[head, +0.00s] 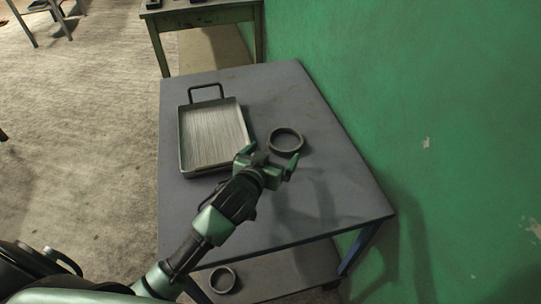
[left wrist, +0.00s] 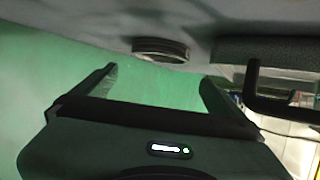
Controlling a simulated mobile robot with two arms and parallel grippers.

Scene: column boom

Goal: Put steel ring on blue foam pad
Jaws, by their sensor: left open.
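A dark grey metal ring (head: 286,150) lies flat on the grey-blue table top, right of the metal tray. My left gripper (head: 269,158) is open and empty, just in front of this ring, its fingers pointing toward it. In the left wrist view, the ring (left wrist: 160,49) shows beyond and between the spread fingers (left wrist: 158,78), apart from them. A second, similar ring (head: 213,281) lies on the lower shelf under the table. I cannot make out a blue foam pad in either view. My right gripper is not in view.
The shallow metal tray (head: 181,140) with a dark handle stands left of the ring; its handle also shows in the wrist view (left wrist: 252,88). A green wall (head: 440,120) runs along the right. The table's (head: 330,195) front right is clear. Another table (head: 205,15) stands behind.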

